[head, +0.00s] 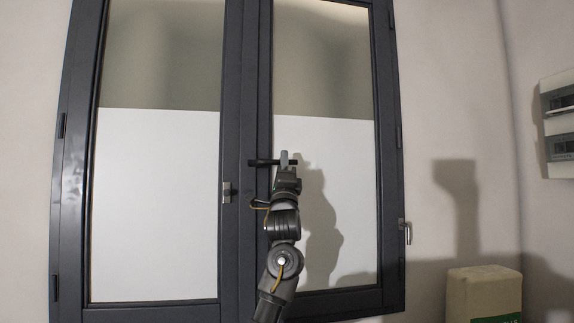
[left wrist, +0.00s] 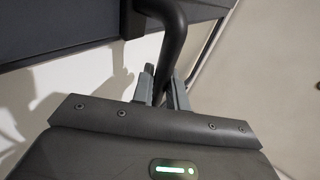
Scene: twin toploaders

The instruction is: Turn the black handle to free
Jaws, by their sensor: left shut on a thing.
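The black handle (head: 258,162) is on the middle upright of a dark-framed double window. It lies about level and points right from the frame. My left gripper (head: 286,160) is shut on the outer part of the handle, in front of the right pane. In the left wrist view the black handle (left wrist: 174,38) curves down from the dark frame and passes between the two grey fingers of my left gripper (left wrist: 163,88). The fingers hide part of the handle. My right gripper is in neither view.
The dark window frame (head: 233,80) holds two half-frosted panes. A small metal latch (head: 227,192) sits on the middle upright, below the handle. Another small handle (head: 407,232) is at the right edge. A pale block (head: 484,292) stands at lower right, and a wall box (head: 559,125) hangs at far right.

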